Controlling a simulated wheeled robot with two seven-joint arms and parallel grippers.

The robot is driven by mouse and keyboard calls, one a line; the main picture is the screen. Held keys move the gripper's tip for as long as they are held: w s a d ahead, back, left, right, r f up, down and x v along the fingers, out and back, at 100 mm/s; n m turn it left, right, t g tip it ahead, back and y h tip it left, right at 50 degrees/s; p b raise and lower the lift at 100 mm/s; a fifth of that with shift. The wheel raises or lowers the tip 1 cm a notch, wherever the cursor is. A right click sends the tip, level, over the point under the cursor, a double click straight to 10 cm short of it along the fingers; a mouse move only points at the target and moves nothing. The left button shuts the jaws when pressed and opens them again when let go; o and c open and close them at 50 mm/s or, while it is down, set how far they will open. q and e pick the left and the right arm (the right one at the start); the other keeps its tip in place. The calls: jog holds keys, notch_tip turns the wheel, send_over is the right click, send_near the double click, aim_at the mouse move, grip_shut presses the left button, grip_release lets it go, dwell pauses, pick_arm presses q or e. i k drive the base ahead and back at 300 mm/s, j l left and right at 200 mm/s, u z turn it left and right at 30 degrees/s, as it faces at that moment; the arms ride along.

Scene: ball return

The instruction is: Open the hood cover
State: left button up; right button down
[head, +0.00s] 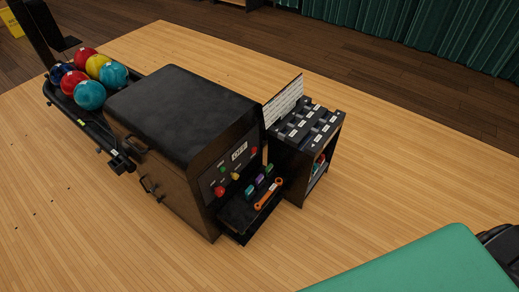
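The hood cover (182,108) is the black, slightly rounded top of the brown ball-return machine (173,185). It lies flat and closed over the machine in the middle of the head view. A dark handle (134,146) shows on the machine's left side, close under the hood's edge, and a latch-like fitting (150,187) sits lower on the same side. The front panel (236,163) carries red, yellow and green buttons and a small label. Neither of my grippers is in the head view.
A rack (114,160) with several coloured balls adjoins the machine's back left. An open front tray (240,213) holds an orange wrench (268,192) and small coloured items. A dark shelf cabinet (318,165) stands at right. A green surface (430,265) fills the lower right. Wooden floor at left is clear.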

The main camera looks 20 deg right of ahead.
aim_at(183, 118)
jog(key=k+l, duration=0.1)
jog(key=l, duration=0.25)
jog(key=l+u, duration=0.1)
jog(key=l, duration=0.25)
jog(key=k+l, duration=0.15)
jog(key=l, duration=0.15)
jog(key=k+l, duration=0.1)
jog(key=l, duration=0.25)
jog(key=u, duration=0.75)
jog(key=i+j+z, duration=0.2)
jog(key=i, duration=0.25)
jog(key=i+j+z, duration=0.25)
jog(key=i+j, duration=0.1)
jog(key=i, duration=0.1)
